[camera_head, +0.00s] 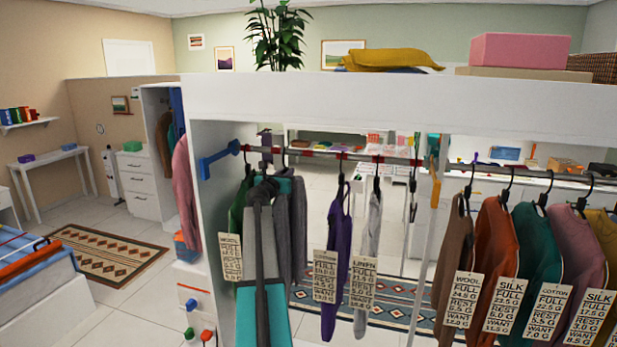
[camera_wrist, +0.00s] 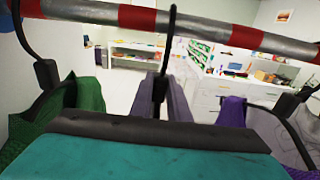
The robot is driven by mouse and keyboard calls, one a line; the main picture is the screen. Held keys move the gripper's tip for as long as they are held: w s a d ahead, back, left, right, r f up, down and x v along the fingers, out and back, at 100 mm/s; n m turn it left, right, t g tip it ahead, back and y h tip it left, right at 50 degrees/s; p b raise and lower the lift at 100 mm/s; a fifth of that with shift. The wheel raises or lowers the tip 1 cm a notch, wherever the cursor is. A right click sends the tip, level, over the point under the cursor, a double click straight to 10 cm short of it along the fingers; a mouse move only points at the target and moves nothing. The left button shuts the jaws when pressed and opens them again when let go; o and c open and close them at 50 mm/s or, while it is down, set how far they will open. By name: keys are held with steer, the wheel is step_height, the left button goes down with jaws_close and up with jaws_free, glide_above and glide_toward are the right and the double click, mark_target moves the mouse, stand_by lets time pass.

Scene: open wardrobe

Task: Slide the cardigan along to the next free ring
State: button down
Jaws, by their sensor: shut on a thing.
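The grey garment, which I take for the cardigan (camera_head: 298,215), hangs from the rod between a green garment and a purple one (camera_head: 336,235). My gripper (camera_head: 266,188) is shut at this garment's hanger, with my arm covering much of its front. In the wrist view, the cardigan (camera_wrist: 182,105) shows behind the dark hanger neck and its hook (camera_wrist: 170,45). The hook sits on bare rod, just right of one red ring (camera_wrist: 137,18) and left of another red ring (camera_wrist: 246,37). That right-hand ring carries no hanger. The fingertips are hard to make out.
The green garment (camera_head: 236,215) hangs close on the left near the wardrobe's side wall (camera_head: 212,170). Right of the purple garment hangs a light grey one (camera_head: 368,260). A blue bracket (camera_head: 218,158) juts out at the left. More tagged garments hang beyond the divider.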

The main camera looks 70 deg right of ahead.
steer(key=shift+w+a, duration=0.1)
steer(key=shift+w, duration=1.65)
steer(key=c, duration=1.6)
jaws_free()
steer(key=shift+a, duration=0.15)
steer(key=shift+s+a+b, duration=0.15)
steer(key=shift+a+b, duration=0.55)
steer(key=shift+a, duration=1.55)
steer(key=shift+s+a+b, duration=0.15)
steer(key=shift+a+b, duration=0.5)
steer(key=shift+a, duration=1.6)
steer(key=shift+s+a+b, duration=0.15)
steer(key=shift+a+b, duration=0.55)
steer(key=shift+a, duration=1.55)
steer(key=shift+r, duration=0.1)
